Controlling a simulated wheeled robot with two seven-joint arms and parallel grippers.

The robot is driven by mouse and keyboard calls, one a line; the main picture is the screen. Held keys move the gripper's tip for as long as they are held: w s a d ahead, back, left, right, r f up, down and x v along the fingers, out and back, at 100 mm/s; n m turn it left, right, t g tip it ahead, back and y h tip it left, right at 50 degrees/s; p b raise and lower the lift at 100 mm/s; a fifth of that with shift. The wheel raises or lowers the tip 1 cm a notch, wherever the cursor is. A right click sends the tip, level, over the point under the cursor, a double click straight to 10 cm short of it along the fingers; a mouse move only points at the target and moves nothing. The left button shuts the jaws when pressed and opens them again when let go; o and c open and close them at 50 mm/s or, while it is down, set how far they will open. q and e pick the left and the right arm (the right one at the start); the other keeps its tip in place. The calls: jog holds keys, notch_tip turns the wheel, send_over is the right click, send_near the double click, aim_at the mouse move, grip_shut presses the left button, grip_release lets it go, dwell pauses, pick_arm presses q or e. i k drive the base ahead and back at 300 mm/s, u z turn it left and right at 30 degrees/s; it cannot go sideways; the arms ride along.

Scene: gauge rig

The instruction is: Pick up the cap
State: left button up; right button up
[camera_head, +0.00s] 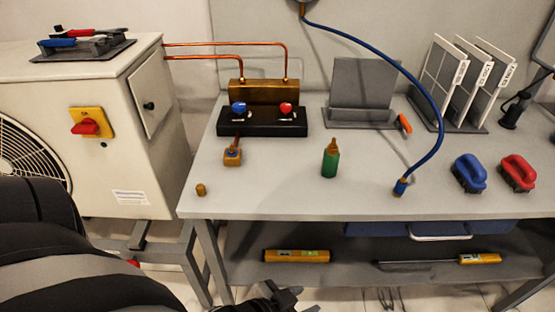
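A small brass cap (201,190) stands on the grey workbench (270,195) near its front left corner. My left arm comes in from the lower left, and its dark gripper (284,293) shows at the bottom edge, in front of the bench and below its top. It is well apart from the cap, to the right of and below it in the picture. The gripper is partly cut off by the frame, so I cannot tell whether its fingers are open or shut. My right gripper is not in view.
A blue hose (425,90) ends on the bench. A beige outdoor unit (100,165) stands left.

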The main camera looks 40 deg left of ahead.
aim_at(200, 188)
jog(key=z, duration=1.15)
jog(key=k, duration=0.85)
jog(key=u, duration=1.25)
